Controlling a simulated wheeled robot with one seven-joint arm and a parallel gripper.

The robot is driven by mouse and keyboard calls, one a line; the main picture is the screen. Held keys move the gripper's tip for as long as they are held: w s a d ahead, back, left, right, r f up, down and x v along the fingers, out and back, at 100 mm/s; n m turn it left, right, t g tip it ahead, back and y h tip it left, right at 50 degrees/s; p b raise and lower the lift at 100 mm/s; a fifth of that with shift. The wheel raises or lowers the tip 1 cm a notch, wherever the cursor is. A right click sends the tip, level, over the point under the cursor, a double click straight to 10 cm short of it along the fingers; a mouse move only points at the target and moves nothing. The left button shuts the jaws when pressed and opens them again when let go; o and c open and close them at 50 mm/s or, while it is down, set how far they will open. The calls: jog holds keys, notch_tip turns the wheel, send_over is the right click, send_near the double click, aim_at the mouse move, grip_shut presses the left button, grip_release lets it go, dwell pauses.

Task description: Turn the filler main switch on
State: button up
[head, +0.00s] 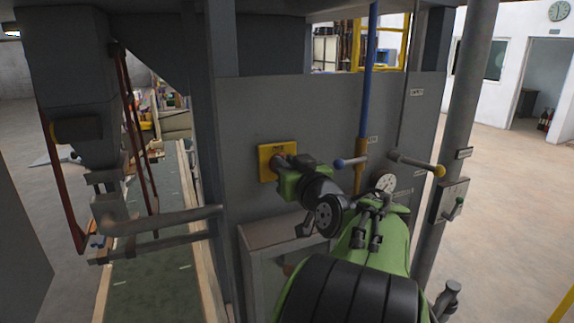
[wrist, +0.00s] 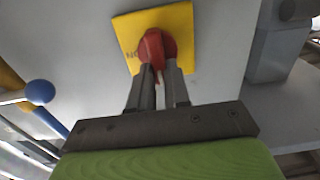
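The filler main switch is a red rotary handle (wrist: 152,44) on a yellow plate (wrist: 183,17) with partly readable dark lettering. The plate (head: 266,152) also shows in the head view, on the grey panel, left of the middle. My gripper (wrist: 160,70) is at the switch, its two dark fingers close together on either side of the handle's lower end. The fingers look shut on the handle, and they hide part of it. In the wrist view the handle's grip runs roughly upright. In the head view my gripper and wrist cover most of the handle.
Right of the switch are a blue-knobbed lever (head: 341,163), a yellow-knobbed lever (head: 438,171) and a round gauge (head: 385,182). A grey box (head: 285,232) stands out below the switch. A vertical pipe (head: 462,110) rises on the right, with open floor (head: 510,200) beyond.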

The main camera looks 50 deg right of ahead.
grip_shut()
jog(key=shift+s+d+f+m, duration=0.15)
jog(key=shift+d+f+m, duration=0.1)
jog(key=shift+m, duration=2.7)
jog(key=shift+s+d+f+m, duration=0.1)
jog(key=shift+d+f+m, duration=0.15)
jog(key=shift+m, duration=2.75)
jog(key=shift+s+d+f+m, duration=0.15)
jog(key=shift+f+m, duration=0.15)
jog(key=shift+m, duration=2.65)
jog(key=o, duration=0.7)
grip_release()
jog(key=shift+s, duration=0.1)
